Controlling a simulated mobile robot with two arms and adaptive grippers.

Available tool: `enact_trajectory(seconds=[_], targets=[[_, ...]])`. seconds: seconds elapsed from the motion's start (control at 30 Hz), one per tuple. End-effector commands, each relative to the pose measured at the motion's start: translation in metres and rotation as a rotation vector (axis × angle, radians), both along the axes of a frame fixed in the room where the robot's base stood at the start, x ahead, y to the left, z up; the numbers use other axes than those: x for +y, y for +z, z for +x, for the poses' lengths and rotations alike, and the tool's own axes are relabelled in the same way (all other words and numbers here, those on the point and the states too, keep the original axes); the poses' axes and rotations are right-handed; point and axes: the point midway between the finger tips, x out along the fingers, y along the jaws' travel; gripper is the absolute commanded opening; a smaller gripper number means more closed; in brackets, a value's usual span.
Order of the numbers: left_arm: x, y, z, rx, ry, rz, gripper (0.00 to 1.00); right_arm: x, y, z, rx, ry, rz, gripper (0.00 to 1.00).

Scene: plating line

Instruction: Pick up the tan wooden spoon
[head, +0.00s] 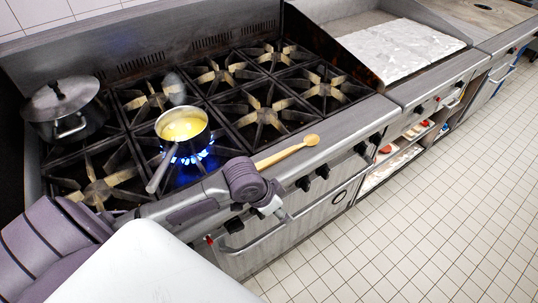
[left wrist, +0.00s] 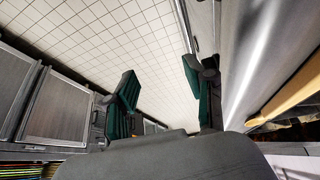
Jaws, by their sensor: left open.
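The tan wooden spoon (head: 285,154) lies along the front ledge of the stove in the head view, its round end to the right. My left wrist stands close to its handle end in that view. The spoon also shows large at the right edge of the left wrist view (left wrist: 288,92), off to the side of the fingers. My left gripper (head: 273,208) is in front of the stove's front edge, below the spoon in the picture. In the left wrist view its dark green-padded fingers (left wrist: 160,78) are apart, with only floor between them. My right gripper is not in view.
A saucepan (head: 192,138) with yellow contents sits over a lit blue flame, its handle (head: 161,172) reaching toward my left arm. A lidded pot (head: 72,122) stands at the left. A griddle (head: 395,52) is to the right. The tiled floor (head: 430,190) in front is clear.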

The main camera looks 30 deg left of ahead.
Motion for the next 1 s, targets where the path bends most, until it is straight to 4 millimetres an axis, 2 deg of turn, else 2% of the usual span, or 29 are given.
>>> enact_trajectory(seconds=[0.03,0.17,0.3,0.4,0.5,0.63,0.9,1.0], targets=[[0.012,0.026,0.012,-0.013,-0.026,0.021,0.54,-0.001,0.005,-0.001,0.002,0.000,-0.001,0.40],[0.044,0.074,0.030,0.005,-0.048,0.051,0.54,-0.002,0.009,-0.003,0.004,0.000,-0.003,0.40],[0.088,0.122,0.044,0.031,0.003,0.066,0.54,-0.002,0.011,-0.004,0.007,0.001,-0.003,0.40],[0.112,0.146,0.049,0.045,0.052,0.060,0.54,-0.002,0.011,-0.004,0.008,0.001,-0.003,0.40],[0.125,0.159,0.051,0.050,0.084,0.049,0.54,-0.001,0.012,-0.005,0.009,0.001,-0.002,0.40],[0.128,0.154,0.055,0.055,0.098,0.041,0.54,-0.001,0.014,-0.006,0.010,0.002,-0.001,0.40],[0.119,0.106,0.074,0.055,0.097,0.040,0.54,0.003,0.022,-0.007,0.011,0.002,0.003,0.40],[0.117,0.094,0.079,0.053,0.098,0.041,0.54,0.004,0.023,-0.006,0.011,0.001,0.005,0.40]])
